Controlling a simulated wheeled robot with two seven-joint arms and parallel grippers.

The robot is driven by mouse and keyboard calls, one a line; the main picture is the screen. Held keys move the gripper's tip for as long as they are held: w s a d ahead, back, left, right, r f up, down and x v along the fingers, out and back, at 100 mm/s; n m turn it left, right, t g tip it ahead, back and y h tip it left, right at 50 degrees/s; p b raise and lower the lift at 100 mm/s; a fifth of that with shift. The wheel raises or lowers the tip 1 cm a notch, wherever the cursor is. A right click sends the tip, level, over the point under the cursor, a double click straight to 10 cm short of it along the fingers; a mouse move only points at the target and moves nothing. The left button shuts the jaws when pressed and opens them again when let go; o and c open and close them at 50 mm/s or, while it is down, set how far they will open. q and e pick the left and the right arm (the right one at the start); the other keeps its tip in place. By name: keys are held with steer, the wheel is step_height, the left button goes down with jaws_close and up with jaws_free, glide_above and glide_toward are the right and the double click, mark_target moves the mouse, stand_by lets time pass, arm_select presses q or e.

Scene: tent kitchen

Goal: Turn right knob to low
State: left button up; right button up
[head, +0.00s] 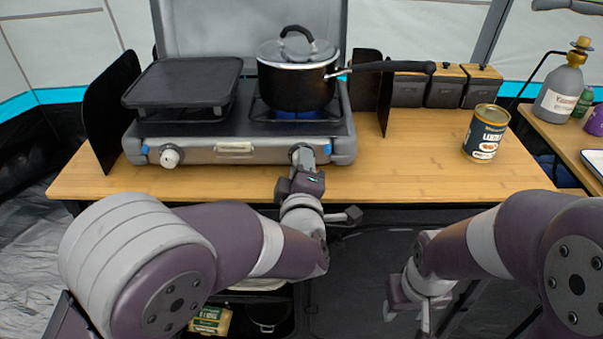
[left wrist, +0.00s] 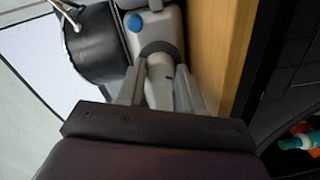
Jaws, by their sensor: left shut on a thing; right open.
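A camping stove (head: 212,150) stands on the wooden table, with a white left knob (head: 170,157) on its front panel. The right knob, at the front panel's right end, is mostly hidden behind my left gripper (head: 303,158). My left gripper is shut on the right knob; in the left wrist view its two fingers (left wrist: 160,85) reach the knob's place on the panel, beside a blue dot. A black lidded pot (head: 297,88) sits on the right burner, and blue flame (head: 297,114) shows under it. My right gripper (head: 420,312) hangs low, open and empty, apart from the stove.
A griddle plate (head: 185,82) covers the left burner. The pot's long handle (head: 395,67) points right. A can (head: 486,133) stands on the table's right part, with several lidded canisters (head: 445,88) behind. The wooden table (head: 410,165) is clear between stove and can.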

stand_by(0.3)
arm_select(q)
steer(key=o, duration=1)
steer(key=shift+o, duration=0.2)
steer(key=shift+f, duration=0.1)
